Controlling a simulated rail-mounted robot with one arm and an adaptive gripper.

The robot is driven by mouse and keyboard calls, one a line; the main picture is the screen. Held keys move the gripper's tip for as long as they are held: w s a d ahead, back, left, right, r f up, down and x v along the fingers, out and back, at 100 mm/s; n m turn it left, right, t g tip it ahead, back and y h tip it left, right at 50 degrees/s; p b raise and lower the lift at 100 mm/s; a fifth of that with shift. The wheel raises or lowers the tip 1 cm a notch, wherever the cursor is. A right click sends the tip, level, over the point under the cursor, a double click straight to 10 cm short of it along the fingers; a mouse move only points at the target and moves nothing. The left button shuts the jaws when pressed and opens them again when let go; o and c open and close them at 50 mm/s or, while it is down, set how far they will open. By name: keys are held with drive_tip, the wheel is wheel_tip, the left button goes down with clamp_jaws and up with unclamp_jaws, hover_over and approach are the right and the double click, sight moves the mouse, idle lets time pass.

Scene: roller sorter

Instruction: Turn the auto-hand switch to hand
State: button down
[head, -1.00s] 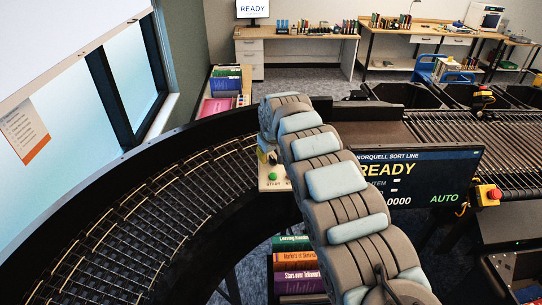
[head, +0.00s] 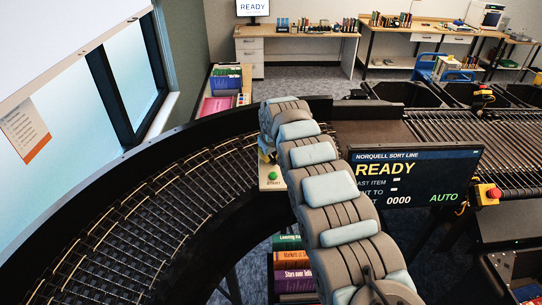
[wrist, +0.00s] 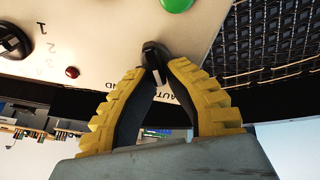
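The auto-hand switch is a black knob (wrist: 153,54) on a cream control panel (wrist: 105,30) in the wrist view. Parts of the printed words AUTO and HAND show beside it, partly covered by my fingers. My gripper (wrist: 157,68) has yellow-ribbed fingers, with the tips closed against both sides of the knob. Which way the knob points is hard to tell. In the head view, my arm hides the switch and most of the panel (head: 269,184). The line display (head: 415,170) reads READY, with AUTO in green.
A green START button (head: 273,175) sits on the panel; it also shows close to the knob in the wrist view (wrist: 175,3). A red light (wrist: 72,72) and a numbered dial (wrist: 12,42) are to the left. The roller conveyor (head: 150,215) curves around the panel.

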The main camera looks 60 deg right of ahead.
drive_tip(key=shift+s+f+m+b, duration=0.1)
drive_tip(key=shift+f+m+b, duration=0.2)
drive_tip(key=shift+m+b, duration=0.15)
drive_tip(key=m+b, duration=0.3)
drive_tip(key=shift+s+d+f+m, duration=0.1)
drive_tip(key=shift+s+m, duration=0.05)
drive_tip(key=shift+m, duration=0.1)
drive_tip(key=shift+s+d+m+g+b, duration=0.15)
drive_tip(key=shift+m+g+b, duration=0.15)
drive_tip(key=shift+m+b, duration=1.15)
drive_tip(key=shift+s+m, duration=0.1)
drive_tip(key=shift+m, duration=1.05)
drive_tip(key=shift+s+m, duration=0.15)
drive_tip(key=shift+m, duration=1.05)
